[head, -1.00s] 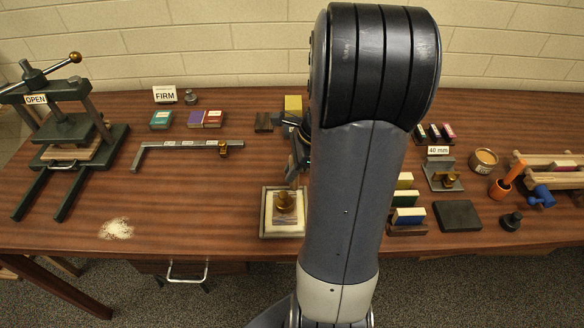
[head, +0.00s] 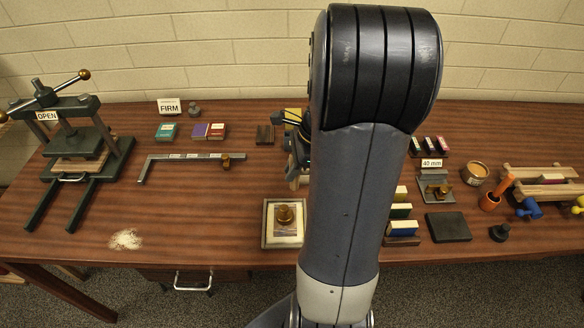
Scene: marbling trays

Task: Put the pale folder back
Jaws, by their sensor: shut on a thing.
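My gripper (head: 297,150) is mostly hidden behind my own grey arm, over the middle of the table. Only its left side shows. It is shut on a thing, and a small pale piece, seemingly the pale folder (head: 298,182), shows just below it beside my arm. The rest of that piece is hidden, so its full shape and tilt cannot be told. It appears above the tabletop, behind the framed tray with a brass knob (head: 267,239). I cannot make out an empty place for the folder.
The press (head: 75,150) marked OPEN stands left, near a metal square (head: 185,157) and small boxes (head: 165,131). The front left-centre tabletop is mostly clear.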

